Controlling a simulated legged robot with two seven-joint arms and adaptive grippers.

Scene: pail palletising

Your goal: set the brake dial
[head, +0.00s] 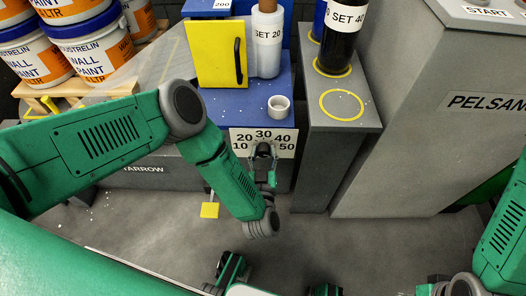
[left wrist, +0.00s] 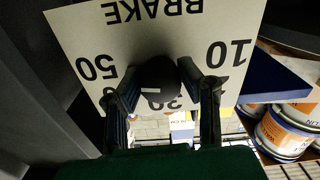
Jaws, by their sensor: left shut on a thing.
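The brake dial's white plate (head: 284,146) is on the blue-topped machine's front, marked from 10 to 50. It also shows close up and upside down in the left wrist view (left wrist: 140,45), with the word BRAKE. My left gripper (head: 263,152) is at the plate. Its two fingers (left wrist: 160,97) are shut on the black dial knob (left wrist: 157,72), one on each side. A pale mark on the knob's lower edge seems to face the 30 side, but the exact setting is unclear. The fingers partly hide some numbers. My right gripper is not clearly in view.
A black SET 40 cylinder (head: 340,40) stands on a grey stand (head: 318,114) beside a yellow ring. Paint pails (head: 90,45) are at back left. The grey floor ahead is open.

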